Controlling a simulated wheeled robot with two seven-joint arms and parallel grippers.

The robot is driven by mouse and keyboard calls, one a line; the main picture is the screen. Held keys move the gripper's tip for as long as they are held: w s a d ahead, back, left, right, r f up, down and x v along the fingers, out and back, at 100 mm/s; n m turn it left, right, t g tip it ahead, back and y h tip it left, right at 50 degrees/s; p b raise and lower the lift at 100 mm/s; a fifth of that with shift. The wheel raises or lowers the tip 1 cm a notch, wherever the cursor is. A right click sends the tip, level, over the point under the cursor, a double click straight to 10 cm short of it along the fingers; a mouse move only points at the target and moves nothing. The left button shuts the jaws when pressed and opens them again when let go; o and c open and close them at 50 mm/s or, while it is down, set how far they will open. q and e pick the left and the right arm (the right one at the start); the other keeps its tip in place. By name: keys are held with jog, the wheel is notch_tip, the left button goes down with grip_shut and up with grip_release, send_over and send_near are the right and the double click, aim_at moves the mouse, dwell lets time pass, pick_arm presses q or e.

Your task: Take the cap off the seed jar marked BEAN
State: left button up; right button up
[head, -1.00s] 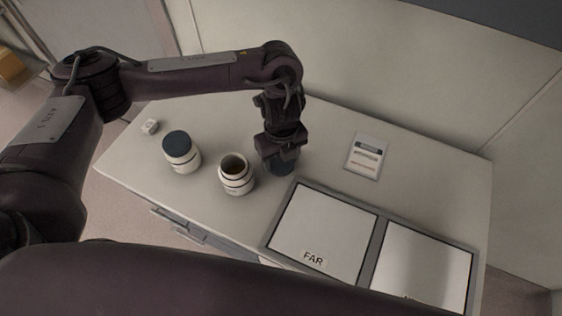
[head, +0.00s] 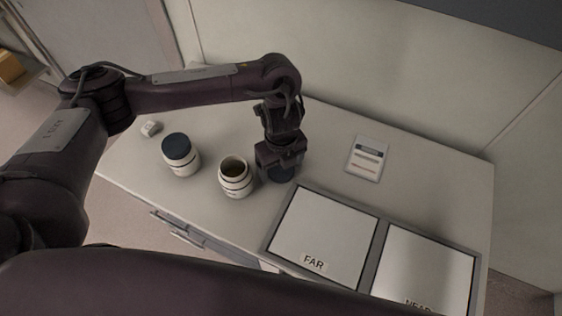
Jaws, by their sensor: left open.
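An open white jar (head: 236,180) with dark bands stands upright near the middle of the counter, its dark contents showing through the mouth. A second white jar (head: 182,163) to its left wears a dark blue cap (head: 176,146). The print on both jars is too small to read. A dark blue round cap (head: 281,173) lies on the counter right of the open jar. My left gripper (head: 279,168) points down just over this cap and partly hides it; its jaws are open. My right gripper is not in view.
Two framed white panels lie at the front right, one marked FAR (head: 322,236) and one beside it (head: 427,268) with its label partly cut off. A labelled packet (head: 367,159) lies behind them. A small white block (head: 150,128) sits at the counter's left edge.

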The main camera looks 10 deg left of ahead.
aim_at(281, 169)
pick_arm(q)
notch_tip(281, 169, up, 12)
jog(key=p, duration=0.1)
jog(key=shift+r, duration=0.2)
